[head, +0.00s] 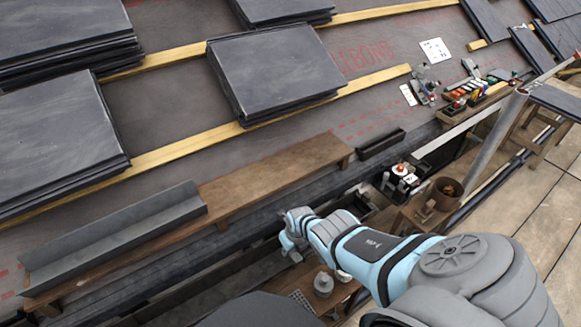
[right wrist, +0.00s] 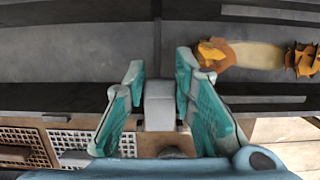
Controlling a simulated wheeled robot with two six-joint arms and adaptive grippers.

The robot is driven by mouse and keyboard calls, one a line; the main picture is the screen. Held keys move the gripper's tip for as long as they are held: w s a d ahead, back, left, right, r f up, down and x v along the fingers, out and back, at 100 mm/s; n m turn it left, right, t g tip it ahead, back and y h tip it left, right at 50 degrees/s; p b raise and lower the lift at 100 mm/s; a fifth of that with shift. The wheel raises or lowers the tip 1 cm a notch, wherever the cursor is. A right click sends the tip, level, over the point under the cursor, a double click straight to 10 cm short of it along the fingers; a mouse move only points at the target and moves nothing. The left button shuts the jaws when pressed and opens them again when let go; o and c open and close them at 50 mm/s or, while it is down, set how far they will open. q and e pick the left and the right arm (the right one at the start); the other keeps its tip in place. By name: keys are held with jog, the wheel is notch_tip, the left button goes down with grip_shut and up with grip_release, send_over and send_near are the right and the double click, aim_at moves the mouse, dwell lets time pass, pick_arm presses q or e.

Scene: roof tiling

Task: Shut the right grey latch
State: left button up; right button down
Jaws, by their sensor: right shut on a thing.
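In the right wrist view, a small pale grey block (right wrist: 160,106), which looks like the grey latch, sits between the teal fingers of my right gripper (right wrist: 161,80). The fingers are shut on it from both sides. A thin dark upright bar stands just beyond the block. In the head view, my right gripper (head: 292,232) reaches down beside the dark roof edge; the latch cannot be made out there. My left gripper is not in view.
Orange-brown leaves (right wrist: 215,51) lie in a grey channel beyond the fingers. Perforated brown panels (right wrist: 22,138) are at the left. In the head view, a wooden plank (head: 270,172), stacked slates (head: 275,68) and a brown bucket (head: 446,190) are around the arm.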

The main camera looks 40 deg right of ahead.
jog(key=c, duration=1.3)
grip_release()
jog(key=shift+a, duration=0.1)
